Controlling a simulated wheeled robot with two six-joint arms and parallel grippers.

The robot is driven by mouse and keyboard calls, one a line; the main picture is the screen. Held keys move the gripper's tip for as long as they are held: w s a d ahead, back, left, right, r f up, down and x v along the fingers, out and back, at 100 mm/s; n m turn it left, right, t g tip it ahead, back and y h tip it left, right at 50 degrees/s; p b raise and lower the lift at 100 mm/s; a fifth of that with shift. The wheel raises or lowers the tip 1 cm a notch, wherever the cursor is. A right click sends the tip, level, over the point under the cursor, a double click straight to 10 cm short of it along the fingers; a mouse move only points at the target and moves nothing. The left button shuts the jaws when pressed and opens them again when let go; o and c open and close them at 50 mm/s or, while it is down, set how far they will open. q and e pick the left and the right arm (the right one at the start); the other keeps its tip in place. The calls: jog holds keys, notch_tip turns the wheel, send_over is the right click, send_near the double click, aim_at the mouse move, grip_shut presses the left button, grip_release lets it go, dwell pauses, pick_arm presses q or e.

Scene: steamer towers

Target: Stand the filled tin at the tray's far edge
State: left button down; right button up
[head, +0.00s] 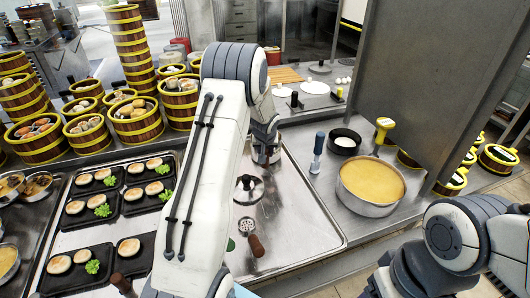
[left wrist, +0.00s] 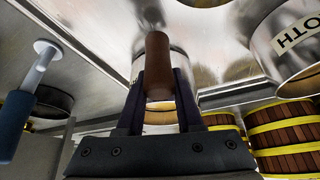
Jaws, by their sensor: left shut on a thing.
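My left gripper (head: 264,156) is over the far part of the steel tray (head: 312,222), partly hidden by its own arm in the head view. In the left wrist view the left gripper (left wrist: 160,100) is shut on a brown handle (left wrist: 158,60). A shiny metal tin (left wrist: 183,62) shows just behind the handle; I cannot tell whether they are joined or what fills it. A second metal tin (left wrist: 285,55) with dark lettering is at the right of that view. My right arm is at the lower right of the head view, its gripper out of frame.
A lid with a black knob (head: 248,187) and a strainer with a wooden handle (head: 252,232) are in the tray. A blue-handled tool (head: 318,148), a black bowl (head: 344,141) and a wide yellow-filled pan (head: 371,183) stand to the right. Bamboo steamers (head: 135,120) stand to the left.

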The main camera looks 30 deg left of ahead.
pick_arm(q)
jog(key=shift+f+b, duration=0.2)
jog(key=shift+b, duration=0.1)
jog(key=c, duration=0.5)
grip_release()
jog(key=shift+c, duration=0.2)
jog(key=shift+o, duration=0.3)
jog(key=shift+f, duration=0.1)
jog(key=v, duration=1)
jog(key=shift+r+b, duration=0.2)
jog(key=shift+b, duration=0.1)
jog(key=shift+s, duration=0.15)
